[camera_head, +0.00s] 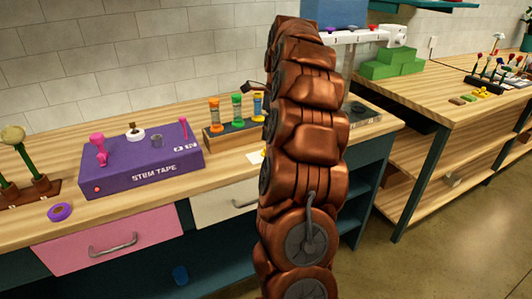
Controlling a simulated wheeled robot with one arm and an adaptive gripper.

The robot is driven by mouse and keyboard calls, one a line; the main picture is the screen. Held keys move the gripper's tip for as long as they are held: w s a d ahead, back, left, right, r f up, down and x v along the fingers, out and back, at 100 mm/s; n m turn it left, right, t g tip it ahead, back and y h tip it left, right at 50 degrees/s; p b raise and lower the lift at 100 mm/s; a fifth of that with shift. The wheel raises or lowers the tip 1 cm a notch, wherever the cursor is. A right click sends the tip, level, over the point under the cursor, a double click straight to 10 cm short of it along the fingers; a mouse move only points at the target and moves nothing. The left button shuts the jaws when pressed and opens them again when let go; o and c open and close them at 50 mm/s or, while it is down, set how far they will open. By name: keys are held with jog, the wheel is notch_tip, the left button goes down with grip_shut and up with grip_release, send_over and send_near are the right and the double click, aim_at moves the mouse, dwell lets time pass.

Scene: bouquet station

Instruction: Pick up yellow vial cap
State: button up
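A dark piece of my gripper (253,87) sticks out left of the arm, just above the yellow vial in the picture. The rest of my gripper is hidden behind the arm, so I cannot see its fingertips or any grasp.
A purple stem tape box (143,163) stands left of the rack, with a purple tape roll (60,211) in front. A green stepped block (390,63) is on the right bench. The bench front between box and rack is clear.

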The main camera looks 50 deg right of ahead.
jog(key=shift+w+a+f+p, duration=0.1)
jog(key=shift+f+p, duration=0.1)
jog(key=shift+f, duration=0.8)
jog(key=shift+w+a+f+p, duration=0.15)
jog(key=shift+f+p, duration=0.1)
jog(key=shift+f, duration=0.8)
jog(key=shift+w+a+f+p, duration=0.1)
jog(key=shift+f+p, duration=0.1)
jog(key=shift+f, duration=0.8)
jog(key=c, duration=0.8)
